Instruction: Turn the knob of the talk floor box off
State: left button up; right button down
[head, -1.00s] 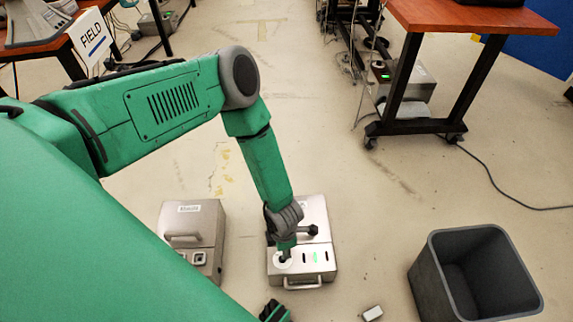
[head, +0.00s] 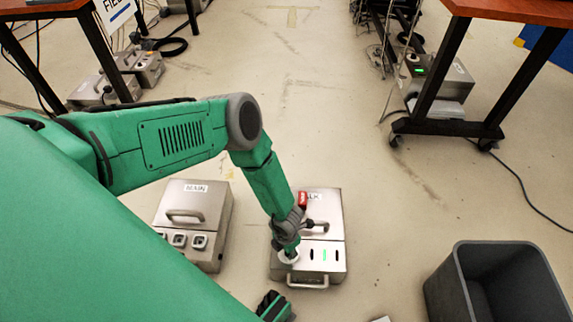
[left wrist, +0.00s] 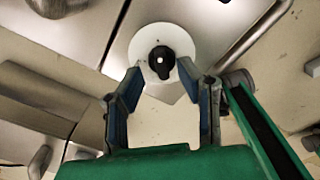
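The talk floor box (head: 323,270) is a metal box on the floor at the centre of the head view. It has a front handle, a lit green slot between dark slots, and a partly hidden label. My left gripper (head: 288,250) is over its front left, at the white disc of the knob. In the left wrist view the black knob (left wrist: 161,60) sits on a round white disc (left wrist: 142,43). My left gripper (left wrist: 162,85) is open there, its fingertips on either side of the knob's near end; contact cannot be told.
Another metal floor box (head: 205,205) with square buttons stands to the left. A grey bin (head: 465,290) stands at the right front. A wheeled table (head: 440,127) and a trailing cable are at the upper right. The floor between is mostly clear.

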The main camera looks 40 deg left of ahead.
pick_arm(q)
jog(key=shift+d+f, duration=0.1)
jog(key=shift+f, duration=0.15)
jog(key=shift+d, duration=0.15)
pick_arm(e)
jog(key=shift+d+f, duration=0.3)
jog(key=shift+d, duration=0.05)
pick_arm(q)
grip_shut()
pick_arm(e)
jog(key=shift+a, duration=0.2)
jog(key=shift+r, duration=0.1)
